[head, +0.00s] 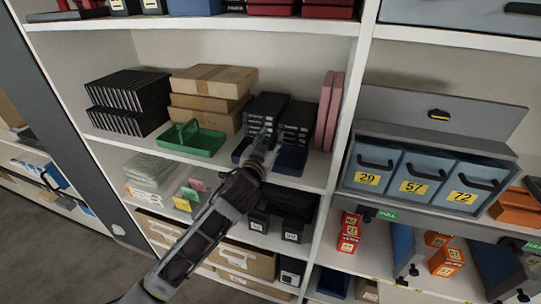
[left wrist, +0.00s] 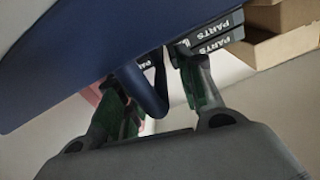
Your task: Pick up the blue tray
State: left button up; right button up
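The dark blue tray (head: 291,160) sits at the front of the middle shelf, partly hidden behind my left gripper (head: 266,148). In the left wrist view the tray (left wrist: 70,60) fills the upper left, and its looped handle (left wrist: 152,90) hangs between my fingers. My left gripper (left wrist: 158,92) is open, with one finger on each side of the handle and visible gaps beside it. I cannot tell whether either finger touches it. My right gripper is not in view.
Black PARTS boxes (head: 296,119) stand just behind the tray. A green tray (head: 190,140) and cardboard boxes (head: 213,80) are to the left. Pink folders (head: 329,112) and the shelf upright (head: 352,95) are close on the right. Black bins (head: 292,205) are below.

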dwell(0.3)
pick_arm(q)
grip_shut()
jog(key=shift+r, duration=0.1)
dwell(0.4)
jog(key=shift+r+b, duration=0.3)
jog(key=shift+r, duration=4.65)
